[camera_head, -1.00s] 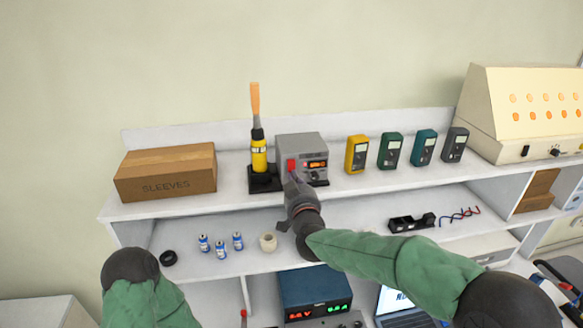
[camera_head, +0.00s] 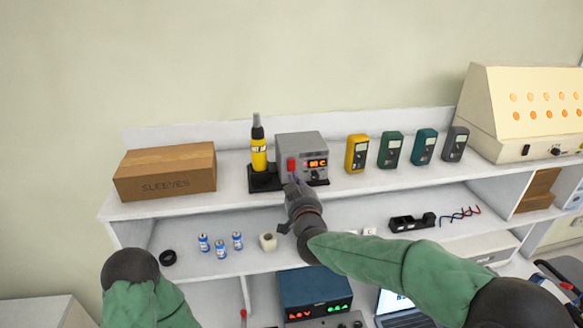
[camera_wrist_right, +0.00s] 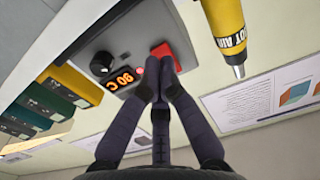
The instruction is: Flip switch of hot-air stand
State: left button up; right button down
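The hot-air stand is a grey box (camera_head: 302,146) on the upper shelf with a red switch (camera_head: 291,166), a lit orange display and a dark knob. Its yellow hot-air handpiece (camera_head: 259,154) stands upright in a black holder to its left, with no orange plume above the nozzle. My right gripper (camera_head: 294,181) is just in front of the box, below the switch. In the right wrist view its fingertips (camera_wrist_right: 159,66) are together and empty, right at the red switch (camera_wrist_right: 164,51); contact cannot be told. The display reads about 90 C. My left gripper is out of view.
A cardboard box (camera_head: 166,171) stands at the left of the shelf. Several meters, the nearest a yellow one (camera_head: 356,153), stand to the right of the stand. Small cans and a tape roll (camera_head: 267,242) lie on the lower shelf.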

jog(key=shift+s+d, duration=0.2)
jog(key=shift+s, duration=0.75)
jog(key=shift+s+d, duration=0.2)
jog(key=shift+s, duration=0.8)
jog(key=shift+s+d, duration=0.2)
jog(key=shift+s, duration=0.75)
